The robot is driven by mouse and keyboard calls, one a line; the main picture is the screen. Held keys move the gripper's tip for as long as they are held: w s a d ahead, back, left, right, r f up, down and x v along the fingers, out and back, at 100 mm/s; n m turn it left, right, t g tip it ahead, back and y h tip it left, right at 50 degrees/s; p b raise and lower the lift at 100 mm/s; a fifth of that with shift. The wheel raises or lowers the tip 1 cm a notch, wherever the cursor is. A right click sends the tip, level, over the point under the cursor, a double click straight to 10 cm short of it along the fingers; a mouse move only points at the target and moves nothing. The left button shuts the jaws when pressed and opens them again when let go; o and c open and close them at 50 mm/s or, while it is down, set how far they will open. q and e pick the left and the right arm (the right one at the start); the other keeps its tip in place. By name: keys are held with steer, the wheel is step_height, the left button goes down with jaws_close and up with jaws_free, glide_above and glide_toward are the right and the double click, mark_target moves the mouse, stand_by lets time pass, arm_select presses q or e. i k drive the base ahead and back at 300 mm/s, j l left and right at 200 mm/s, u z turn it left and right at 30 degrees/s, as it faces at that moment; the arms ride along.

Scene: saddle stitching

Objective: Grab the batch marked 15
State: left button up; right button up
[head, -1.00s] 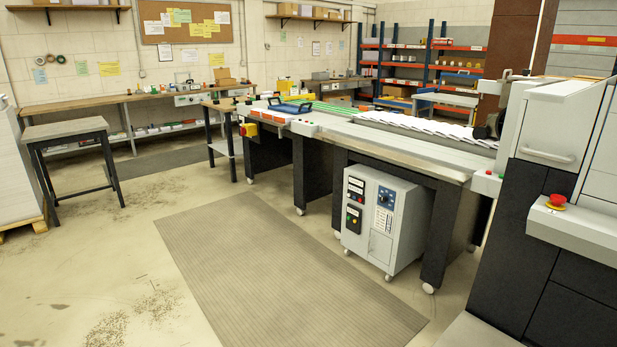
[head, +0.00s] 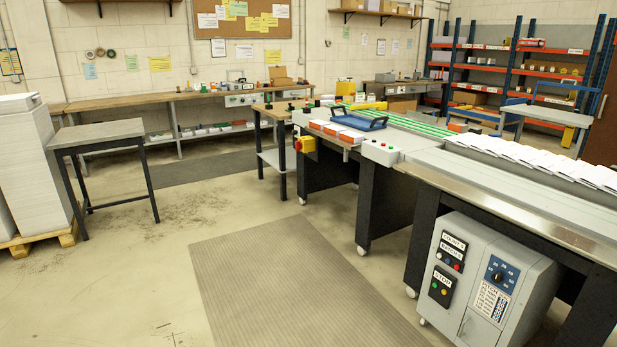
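No marking reading 15 can be made out at this distance. Small white-topped stacks with orange sides (head: 346,135) lie at the near left end of the stitching machine's bed (head: 405,152). A blue frame-like part (head: 362,124) sits just behind them. White folded sheets (head: 530,158) lie overlapping in a row along the machine at the right. Neither of my grippers is in view.
A grey-topped table (head: 105,132) stands at the left beside a tall paper stack on a pallet (head: 38,240). A grey control cabinet (head: 490,285) stands under the machine. The floor mat (head: 300,285) and the floor left of it are clear.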

mark_target(351, 137)
steer(key=i, duration=2.45)
